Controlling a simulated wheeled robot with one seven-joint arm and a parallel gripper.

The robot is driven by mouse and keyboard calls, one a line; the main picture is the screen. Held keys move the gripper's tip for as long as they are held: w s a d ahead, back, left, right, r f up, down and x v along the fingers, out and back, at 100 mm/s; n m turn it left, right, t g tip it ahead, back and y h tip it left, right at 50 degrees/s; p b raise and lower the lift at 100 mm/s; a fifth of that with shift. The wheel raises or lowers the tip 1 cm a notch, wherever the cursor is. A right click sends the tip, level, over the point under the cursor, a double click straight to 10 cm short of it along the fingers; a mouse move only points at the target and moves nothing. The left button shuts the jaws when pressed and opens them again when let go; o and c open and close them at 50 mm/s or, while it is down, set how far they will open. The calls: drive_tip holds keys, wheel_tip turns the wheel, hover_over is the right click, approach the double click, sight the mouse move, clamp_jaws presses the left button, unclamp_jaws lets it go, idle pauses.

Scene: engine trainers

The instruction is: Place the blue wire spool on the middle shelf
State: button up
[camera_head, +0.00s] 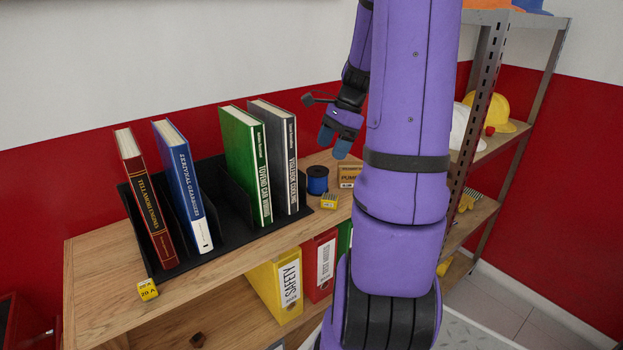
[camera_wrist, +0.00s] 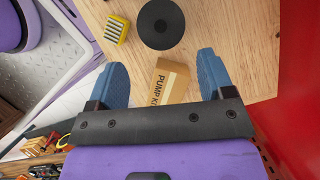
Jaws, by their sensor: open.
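The blue wire spool (camera_head: 317,181) stands on the wooden cabinet top, right of the grey book. In the wrist view the spool (camera_wrist: 161,24) shows from above as a dark round disc with a small centre hole. My gripper (camera_head: 337,143) is above and slightly right of the spool, with blue fingers pointing down. In the wrist view my gripper (camera_wrist: 160,80) is open and empty, and the spool lies beyond the fingertips. A metal shelf rack (camera_head: 492,75) stands at the right with several levels, partly hidden by my arm.
A cardboard box (camera_head: 350,176) marked PUMP and a yellow small box (camera_head: 329,202) stand close to the spool. Books stand in a black rack (camera_head: 234,215) at left. The rack level with a yellow helmet (camera_head: 490,110) is partly filled; gloves (camera_head: 468,199) lie below.

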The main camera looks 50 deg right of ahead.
sight(318, 171)
drive_tip(key=x, duration=0.9)
drive_tip(key=shift+w+a+f, duration=0.15)
drive_tip(key=shift+w+a, duration=0.05)
drive_tip(key=shift+w, duration=0.05)
drive_tip(key=c, duration=0.9)
drive_tip(key=shift+r, duration=0.6)
wheel_tip(318, 171, up, 2)
drive_tip(key=shift+r, duration=0.15)
drive_tip(key=s+a, duration=0.1)
drive_tip(key=s, duration=0.4)
drive_tip(key=s+a+r, duration=0.1)
drive_tip(key=s+a, duration=0.1)
drive_tip(key=s, duration=0.3)
drive_tip(key=s+a, duration=0.1)
drive_tip(key=s, duration=0.4)
drive_tip(key=shift+s+a+r, duration=0.2)
drive_tip(key=shift+r, duration=0.1)
